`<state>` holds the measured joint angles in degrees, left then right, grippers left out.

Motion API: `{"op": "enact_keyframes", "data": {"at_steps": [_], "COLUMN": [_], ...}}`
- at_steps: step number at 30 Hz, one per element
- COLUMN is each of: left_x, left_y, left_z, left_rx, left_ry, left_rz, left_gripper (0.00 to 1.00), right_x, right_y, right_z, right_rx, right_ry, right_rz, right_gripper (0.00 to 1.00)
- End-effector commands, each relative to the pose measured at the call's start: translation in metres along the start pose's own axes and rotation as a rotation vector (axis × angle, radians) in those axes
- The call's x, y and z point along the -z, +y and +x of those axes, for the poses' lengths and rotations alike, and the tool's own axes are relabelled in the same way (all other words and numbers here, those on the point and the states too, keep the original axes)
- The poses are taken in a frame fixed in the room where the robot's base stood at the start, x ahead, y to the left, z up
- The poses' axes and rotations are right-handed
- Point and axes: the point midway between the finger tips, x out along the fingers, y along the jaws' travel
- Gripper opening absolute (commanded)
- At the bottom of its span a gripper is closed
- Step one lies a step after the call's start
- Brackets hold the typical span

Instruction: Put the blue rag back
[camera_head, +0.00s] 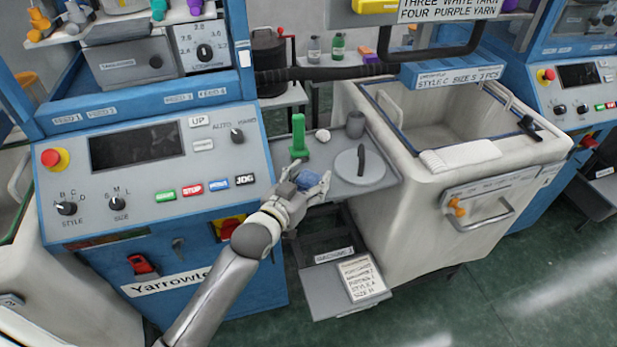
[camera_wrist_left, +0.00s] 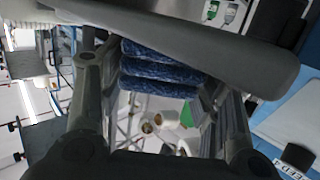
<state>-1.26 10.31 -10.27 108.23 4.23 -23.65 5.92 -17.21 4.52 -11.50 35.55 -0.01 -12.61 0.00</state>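The blue rag (camera_head: 308,181) is a small folded bundle between the fingers of my left gripper (camera_head: 311,177), in front of the blue machine and at the near left edge of the grey side tray (camera_head: 335,181). In the wrist view the rag (camera_wrist_left: 160,72) shows as several dark blue layers between the two fingers, and a grey bar-like shape hides its upper part and the fingertips. The left gripper looks shut on the rag. Whether the rag touches the tray is hard to tell. My right gripper is in neither view.
On the tray are a green bottle-like item (camera_head: 298,138), a white ball (camera_head: 322,135), a grey cup (camera_head: 355,124) and a round plate (camera_head: 363,167) with a dark tool. The control panel (camera_head: 153,150) is left; a large white bin (camera_head: 480,215) is right.

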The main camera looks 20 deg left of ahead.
Motion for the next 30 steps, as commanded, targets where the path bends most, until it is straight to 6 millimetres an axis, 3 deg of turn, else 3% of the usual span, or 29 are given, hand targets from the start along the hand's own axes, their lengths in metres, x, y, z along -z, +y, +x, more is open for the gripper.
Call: {"op": "enact_keyframes", "data": {"at_steps": [3,16,20,30], "left_x": [0.0,0.002,0.001,0.001], "left_y": [0.0,0.0,0.0,0.0], "left_z": [0.0,-0.005,-0.022,-0.088], "left_rx": [0.0,0.0,0.0,0.0], "left_ry": [-0.001,0.0,-0.002,-0.002], "left_rz": [0.0,0.0,0.0,0.0], "left_gripper": [0.76,0.76,0.76,0.76], "right_x": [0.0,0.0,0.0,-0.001], "right_y": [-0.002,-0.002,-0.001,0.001], "right_z": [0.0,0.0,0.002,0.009], "right_rx": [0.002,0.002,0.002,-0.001], "right_ry": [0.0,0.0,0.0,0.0], "right_rz": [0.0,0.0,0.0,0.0], "right_gripper": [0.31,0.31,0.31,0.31]}}
